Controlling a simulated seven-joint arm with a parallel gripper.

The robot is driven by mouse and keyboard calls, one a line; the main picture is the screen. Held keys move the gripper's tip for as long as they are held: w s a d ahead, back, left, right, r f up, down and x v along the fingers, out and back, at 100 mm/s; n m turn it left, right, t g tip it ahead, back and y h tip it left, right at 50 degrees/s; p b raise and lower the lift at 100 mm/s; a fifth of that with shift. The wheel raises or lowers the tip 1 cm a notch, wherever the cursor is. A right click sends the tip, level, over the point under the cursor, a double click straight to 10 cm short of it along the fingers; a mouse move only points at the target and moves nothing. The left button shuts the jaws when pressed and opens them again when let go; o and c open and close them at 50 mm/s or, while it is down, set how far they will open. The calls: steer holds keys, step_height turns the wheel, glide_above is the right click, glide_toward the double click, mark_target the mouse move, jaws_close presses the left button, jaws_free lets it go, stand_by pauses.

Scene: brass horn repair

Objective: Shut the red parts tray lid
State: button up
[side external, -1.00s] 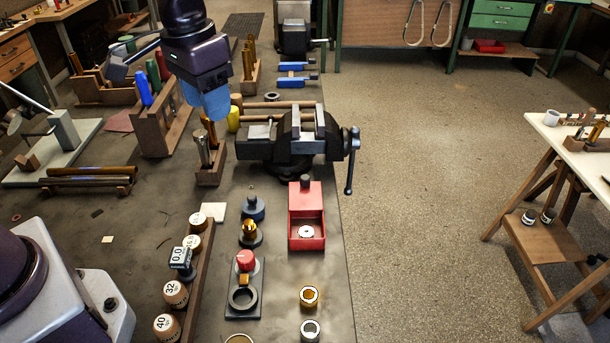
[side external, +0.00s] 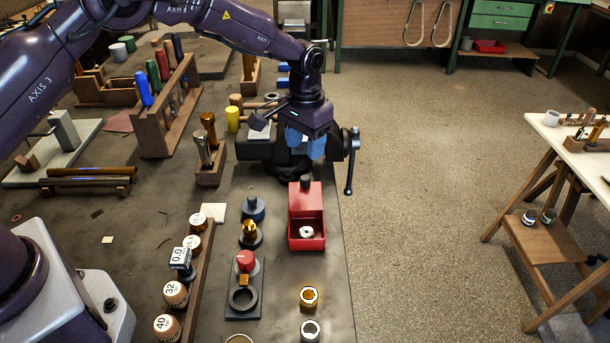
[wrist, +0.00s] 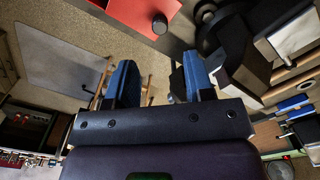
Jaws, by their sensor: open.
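The red parts tray (side external: 291,241) sits near the right edge of the bench, with a pale ring (side external: 306,232) showing inside its open front part. Its red lid (side external: 305,200) is at the far end and leaves that part uncovered; I cannot tell its exact tilt. A dark knob (side external: 305,182) is at the lid's far edge. In the wrist view the lid (wrist: 135,12) and knob (wrist: 160,23) show at the top. My gripper (side external: 305,152) has blue fingers, beyond the knob and apart from it. In the wrist view my gripper (wrist: 160,80) is open and empty.
A black vise (side external: 270,165) stands just behind and left of my gripper. Dark blue (side external: 253,208) and brass (side external: 249,234) pieces stand left of the tray. Two metal rings (side external: 309,297) are in front of it. Open floor lies to the right of the bench.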

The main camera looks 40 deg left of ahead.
mark_target(305, 177)
step_height(305, 177, down, 9)
steer(key=shift+r, duration=0.1)
stand_by(0.3)
jaws_close()
steer(key=s+d, duration=0.5)
steer(key=shift+s+d, duration=0.25)
